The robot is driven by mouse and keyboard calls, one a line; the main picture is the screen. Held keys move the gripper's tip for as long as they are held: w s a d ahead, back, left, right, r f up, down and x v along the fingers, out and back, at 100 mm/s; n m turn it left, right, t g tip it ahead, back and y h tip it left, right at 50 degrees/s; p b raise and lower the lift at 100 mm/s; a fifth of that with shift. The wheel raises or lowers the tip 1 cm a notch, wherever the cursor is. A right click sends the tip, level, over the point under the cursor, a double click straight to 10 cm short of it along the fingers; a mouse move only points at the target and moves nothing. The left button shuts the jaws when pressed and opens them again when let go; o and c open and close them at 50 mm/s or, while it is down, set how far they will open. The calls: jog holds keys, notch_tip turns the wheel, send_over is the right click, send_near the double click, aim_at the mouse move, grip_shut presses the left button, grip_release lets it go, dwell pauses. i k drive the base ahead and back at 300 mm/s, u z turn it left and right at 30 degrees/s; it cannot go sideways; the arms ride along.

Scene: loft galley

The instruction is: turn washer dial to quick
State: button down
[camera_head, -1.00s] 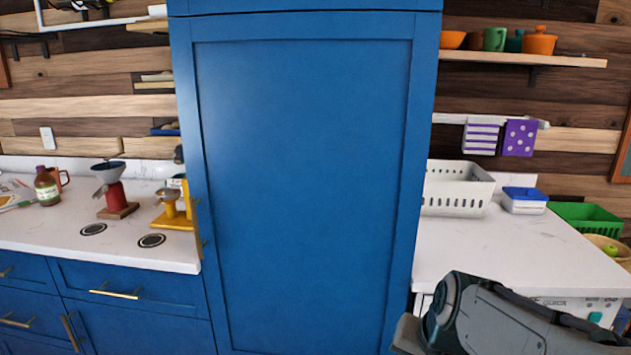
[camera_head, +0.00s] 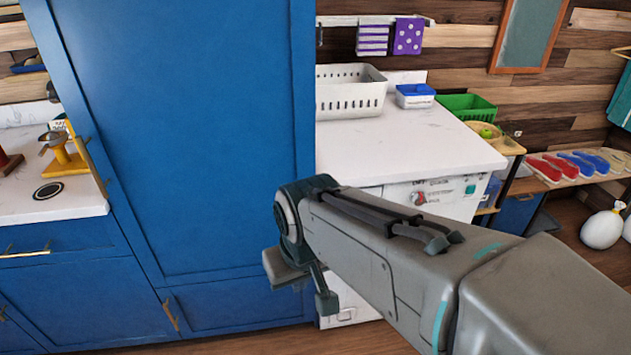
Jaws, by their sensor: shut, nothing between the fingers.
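The white washer (camera_head: 400,192) stands under the counter, right of the tall blue cabinet. Its front panel shows above my arm, with small printed labels that are too small to read surely. A small red dial (camera_head: 419,198) sits on that panel; which way it points is too small to tell. A teal button (camera_head: 470,188) is to its right. My gripper (camera_head: 305,285) hangs low in front of the cabinet's right edge, left of and below the dial, apart from it. It is shut and empty. My arm hides much of the washer's front.
The tall blue cabinet (camera_head: 190,130) fills the left. A shelf with shoes (camera_head: 570,165) stands at right.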

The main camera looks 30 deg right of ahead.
aim_at(417, 197)
jog(key=u, duration=1.65)
jog(key=k, duration=1.2)
jog(key=z, duration=2.15)
jog(key=i, duration=0.5)
jog(key=k, duration=0.55)
jog(key=z, duration=0.5)
jog(key=i, duration=0.5)
jog(key=z, duration=0.05)
